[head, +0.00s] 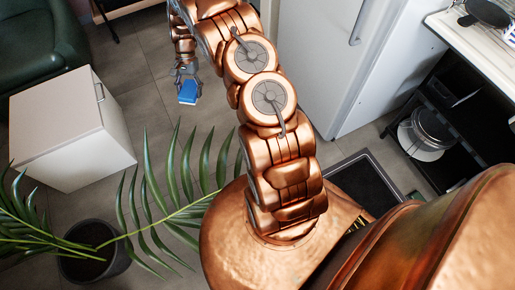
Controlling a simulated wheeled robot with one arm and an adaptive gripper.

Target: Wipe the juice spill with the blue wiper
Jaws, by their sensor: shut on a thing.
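My gripper (186,72) hangs at the end of my copper arm, in the upper left part of the head view. It is shut on the blue wiper (188,92), a small blue block at its fingertips. The wiper is above the grey tiled floor and appears clear of everything around it. I see no juice spill in this view.
A white cabinet (68,125) stands at the left, with a dark green armchair (40,45) behind it. A potted palm (95,255) spreads its leaves below the gripper. A white fridge (345,60) and a counter (480,55) with pans stand at the right.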

